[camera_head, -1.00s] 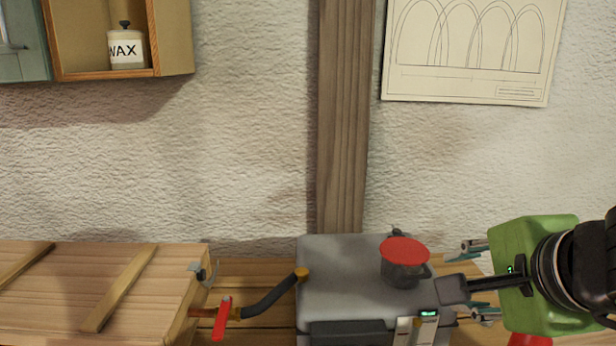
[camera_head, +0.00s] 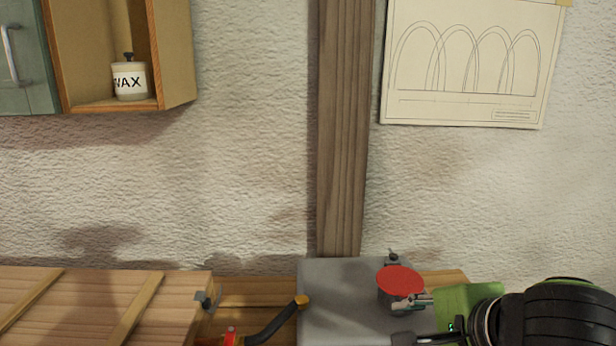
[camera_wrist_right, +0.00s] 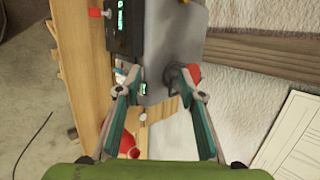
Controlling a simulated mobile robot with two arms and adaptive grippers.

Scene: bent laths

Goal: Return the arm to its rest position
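My right gripper (camera_head: 411,320) comes in from the lower right of the head view, its fingertips close to a dark pot with a red lid (camera_head: 400,280). In the right wrist view its two fingers (camera_wrist_right: 160,88) are spread apart with nothing held between them. The pot's red lid (camera_wrist_right: 194,73) shows there just behind one fingertip; I cannot tell whether they touch. My left gripper is not in view.
The pot stands on a grey box (camera_head: 340,290) against the wall. A wooden crate-like box (camera_head: 90,300) and a dark hose (camera_head: 272,325) lie to the left. A wooden post (camera_head: 345,130), a wall cabinet (camera_head: 175,50) and a drawing (camera_head: 465,65) are above.

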